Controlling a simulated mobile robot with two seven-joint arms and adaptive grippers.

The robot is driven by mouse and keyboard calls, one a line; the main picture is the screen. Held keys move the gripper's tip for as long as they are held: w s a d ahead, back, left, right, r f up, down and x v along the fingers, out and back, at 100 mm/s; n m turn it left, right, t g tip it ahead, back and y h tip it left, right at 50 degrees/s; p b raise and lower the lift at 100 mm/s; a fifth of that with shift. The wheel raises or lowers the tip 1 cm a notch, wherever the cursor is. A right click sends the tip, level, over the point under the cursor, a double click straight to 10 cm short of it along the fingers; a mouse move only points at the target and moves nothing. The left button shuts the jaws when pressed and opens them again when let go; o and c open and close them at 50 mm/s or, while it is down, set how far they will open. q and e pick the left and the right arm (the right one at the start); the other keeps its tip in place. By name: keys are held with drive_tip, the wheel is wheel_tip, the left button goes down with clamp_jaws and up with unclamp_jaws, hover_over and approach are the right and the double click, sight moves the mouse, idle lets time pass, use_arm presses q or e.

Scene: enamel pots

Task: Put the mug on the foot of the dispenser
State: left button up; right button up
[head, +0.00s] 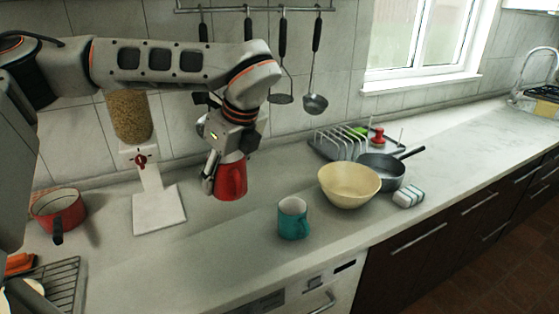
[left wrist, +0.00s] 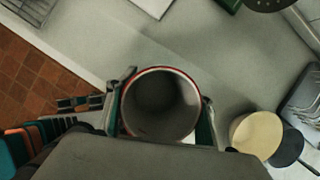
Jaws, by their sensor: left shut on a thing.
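My left gripper (head: 226,180) is shut on a red mug (head: 231,182), with a finger at its side. In the left wrist view the red mug (left wrist: 160,104) shows its round opening and grey inside between the two fingers. Whether it touches the counter is hard to tell. The dispenser (head: 140,157) stands against the wall, left of the mug, with a grain-filled clear container, a red knob and a flat white foot (head: 159,210). The foot looks bare. A teal mug (head: 293,220) stands on the counter to the right. My right gripper is out of view.
A cream bowl (head: 346,187), a dark saucepan (head: 385,171), a striped block (head: 408,196) and a dish rack (head: 340,144) stand to the right. A red pot (head: 59,213) stands left of the dispenser. Ladles hang behind my arm. Counter between foot and mug is clear.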

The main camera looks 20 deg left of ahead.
use_arm(q)
drive_tip(key=s+d+f+n+g, duration=0.3)
drive_tip(key=s+d+f+n, duration=0.1)
drive_tip(key=d+f+n, duration=0.4)
wheel_tip(320, 180, down, 4)
drive_tip(key=shift+s+d+r+n+g+h, duration=0.15)
drive_tip(key=shift+d+n+g+h, duration=0.2)
drive_tip(key=shift+n, duration=0.85)
drive_tip(key=shift+s, duration=0.1)
